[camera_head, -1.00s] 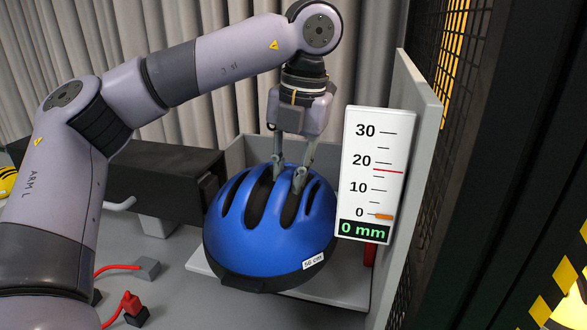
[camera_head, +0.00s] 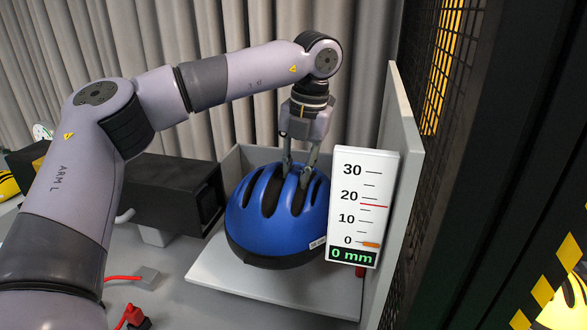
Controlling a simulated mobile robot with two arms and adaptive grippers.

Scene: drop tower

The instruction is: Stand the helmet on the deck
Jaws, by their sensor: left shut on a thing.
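The blue helmet (camera_head: 268,226) has dark vents and a black lower rim. My left gripper (camera_head: 295,180) comes down from above and is shut on the helmet's top, between the vents. The helmet is upright, over the light grey deck (camera_head: 232,291). I cannot tell whether its rim touches the deck or hangs just above it. The gauge board covers the helmet's right edge and part of its white label. My right gripper does not show.
A white gauge board (camera_head: 347,218) reads 0 mm and stands in front of the right grey wall (camera_head: 398,150). A black box-shaped part (camera_head: 165,190) is close to the helmet's left. Red cables (camera_head: 122,278) lie at lower left. The deck's front is clear.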

